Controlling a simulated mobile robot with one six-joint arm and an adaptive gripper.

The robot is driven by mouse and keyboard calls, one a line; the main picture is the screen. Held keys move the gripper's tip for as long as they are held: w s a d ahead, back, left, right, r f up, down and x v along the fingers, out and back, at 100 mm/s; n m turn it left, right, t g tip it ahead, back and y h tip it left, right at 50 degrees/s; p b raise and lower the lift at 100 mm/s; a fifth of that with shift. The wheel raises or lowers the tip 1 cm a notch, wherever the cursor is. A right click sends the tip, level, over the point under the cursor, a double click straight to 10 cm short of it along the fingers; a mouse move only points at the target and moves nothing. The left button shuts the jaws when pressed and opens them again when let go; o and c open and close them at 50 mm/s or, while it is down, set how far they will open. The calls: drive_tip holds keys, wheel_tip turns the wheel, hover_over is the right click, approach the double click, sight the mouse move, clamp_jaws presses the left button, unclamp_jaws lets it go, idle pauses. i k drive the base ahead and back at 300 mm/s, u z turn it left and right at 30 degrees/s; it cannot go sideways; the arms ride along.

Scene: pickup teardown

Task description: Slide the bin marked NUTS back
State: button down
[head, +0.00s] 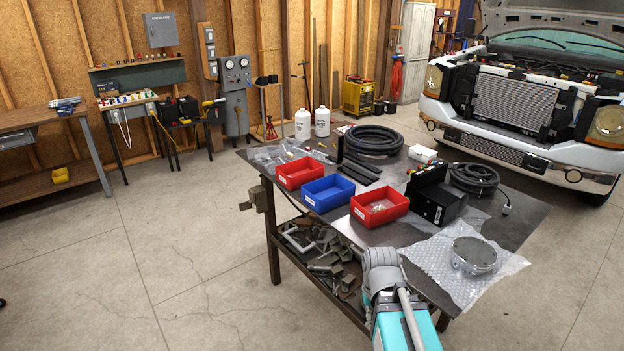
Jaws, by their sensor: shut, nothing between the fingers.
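Three open bins stand in a slanting row along the near left side of the workbench (430,232). They are a red bin (287,182) at the far end, a blue bin (318,204) in the middle and a second red bin (368,217) nearest me. Each has a small white label on its front that is too small to read, so I cannot tell which is marked NUTS. The nearest red bin has small light pieces inside. My arm rises at the bottom, in front of the bench's near edge; my gripper does not show.
Behind the bins are black bars, coiled hoses (374,140) and a black box (437,204). Bubble wrap with a round metal part (474,255) lies at the bench's near right. A vise (256,196) is on the left edge. A pickup (535,110) stands behind right.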

sight(306, 170)
drive_tip(key=k, duration=0.9)
drive_tip(key=u, duration=0.5)
drive_tip(key=i, duration=2.05)
drive_tip(key=z, duration=0.5)
